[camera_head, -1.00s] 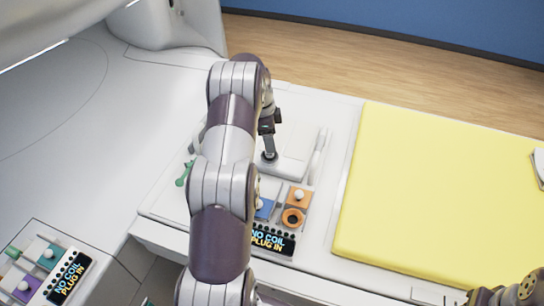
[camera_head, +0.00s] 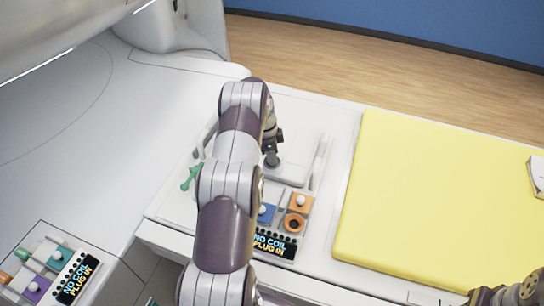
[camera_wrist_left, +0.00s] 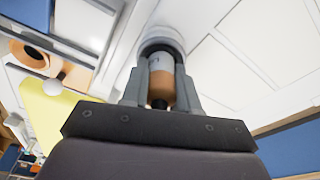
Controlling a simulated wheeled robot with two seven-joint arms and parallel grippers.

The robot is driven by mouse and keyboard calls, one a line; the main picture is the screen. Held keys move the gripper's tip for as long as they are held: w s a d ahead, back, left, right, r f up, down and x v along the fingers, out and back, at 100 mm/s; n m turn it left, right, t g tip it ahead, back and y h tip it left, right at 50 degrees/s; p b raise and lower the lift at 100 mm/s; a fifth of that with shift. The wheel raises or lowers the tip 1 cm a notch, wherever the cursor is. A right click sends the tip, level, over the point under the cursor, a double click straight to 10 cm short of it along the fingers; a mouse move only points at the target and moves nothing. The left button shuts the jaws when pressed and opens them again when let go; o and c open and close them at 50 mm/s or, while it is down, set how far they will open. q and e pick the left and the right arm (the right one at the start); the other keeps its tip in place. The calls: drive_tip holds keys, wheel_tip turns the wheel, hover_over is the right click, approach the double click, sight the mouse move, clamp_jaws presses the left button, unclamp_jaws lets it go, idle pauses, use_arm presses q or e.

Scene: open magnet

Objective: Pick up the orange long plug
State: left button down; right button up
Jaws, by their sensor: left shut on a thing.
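My left gripper (camera_head: 272,152) is over the white housing beside the coil panel, pointing down. In the left wrist view its two grey fingers (camera_wrist_left: 161,88) are shut on a cylinder with a whitish body and an orange-brown part, which looks like the orange long plug (camera_wrist_left: 160,68). The plug's far end sits within a grey round collar. In the head view the arm and fingers hide most of it. A dark, metallic part of my right arm (camera_head: 508,293) shows at the bottom right corner; its fingers cannot be made out.
An orange socket (camera_head: 294,224) and a blue block (camera_head: 266,212) lie by the "NO COIL PLUG IN" display (camera_head: 273,244). A green plug (camera_head: 191,177) is left of my arm. A yellow pad (camera_head: 440,205) covers the right. Another panel (camera_head: 48,270) is at bottom left.

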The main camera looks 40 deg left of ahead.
use_arm(q)
drive_tip(key=shift+w+r, duration=0.1)
drive_tip(key=shift+r, duration=0.1)
wheel_tip(320, 180, up, 4)
drive_tip(key=b, duration=0.2)
drive_tip(key=shift+f+b, duration=0.25)
drive_tip(key=shift+b, duration=0.15)
drive_tip(key=d+r+b, duration=0.3)
drive_tip(key=d+r, duration=0.4)
drive_tip(key=d, duration=0.4)
drive_tip(key=shift+s+d+b, duration=0.35)
drive_tip(key=shift+d, duration=0.05)
drive_tip(key=shift+r, duration=0.1)
drive_tip(key=shift+r, duration=0.1)
wheel_tip(320, 180, up, 2)
drive_tip(key=shift+r+p, duration=0.1)
drive_tip(key=shift+p, duration=0.85)
